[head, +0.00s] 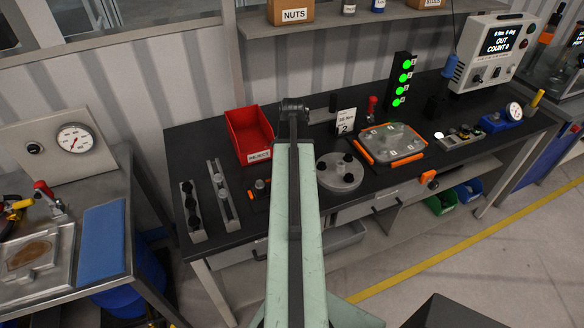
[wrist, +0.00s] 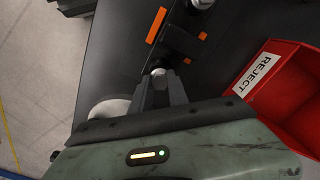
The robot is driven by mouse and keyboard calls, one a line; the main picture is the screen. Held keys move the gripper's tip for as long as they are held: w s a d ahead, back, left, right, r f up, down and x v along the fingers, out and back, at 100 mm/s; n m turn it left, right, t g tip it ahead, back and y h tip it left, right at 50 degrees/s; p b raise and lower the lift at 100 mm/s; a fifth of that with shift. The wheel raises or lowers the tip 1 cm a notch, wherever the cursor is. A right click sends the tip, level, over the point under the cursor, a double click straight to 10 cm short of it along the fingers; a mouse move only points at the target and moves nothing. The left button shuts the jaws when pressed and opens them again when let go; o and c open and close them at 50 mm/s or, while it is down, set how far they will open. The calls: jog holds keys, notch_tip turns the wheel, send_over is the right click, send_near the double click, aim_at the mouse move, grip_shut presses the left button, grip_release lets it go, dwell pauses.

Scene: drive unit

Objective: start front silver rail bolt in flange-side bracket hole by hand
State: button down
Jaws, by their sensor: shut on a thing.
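My gripper (wrist: 158,84) is shut on a small silver bolt (wrist: 158,72), whose round head shows between the fingertips in the wrist view. A dark bracket (wrist: 186,42) with small orange parts lies just beyond the fingertips, over the black bench top. I cannot tell whether the bolt touches it or sits over a hole. A silver round part (wrist: 201,3) shows at the top edge of the wrist view. In the head view my arm hides the gripper and bolt. The silver rail (head: 222,193) lies left of my arm, near the bracket assembly (head: 259,190).
The red REJECT bin (head: 248,136) stands close by; it also shows in the wrist view (wrist: 285,90). A round grey plate (head: 340,174) with black knobs lies right of my arm. A second rail (head: 193,212) with black bolts lies at far left. An orange-edged tray (head: 390,145) is farther right.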

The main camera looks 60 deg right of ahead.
jog(key=m, duration=0.9)
jog(key=c, duration=1.2)
grip_release()
jog(key=shift+m, duration=0.5)
jog(key=shift+r, duration=0.15)
notch_tip(320, 180, up, 13)
jog(key=p, duration=1.3)
jog(key=shift+f, duration=0.2)
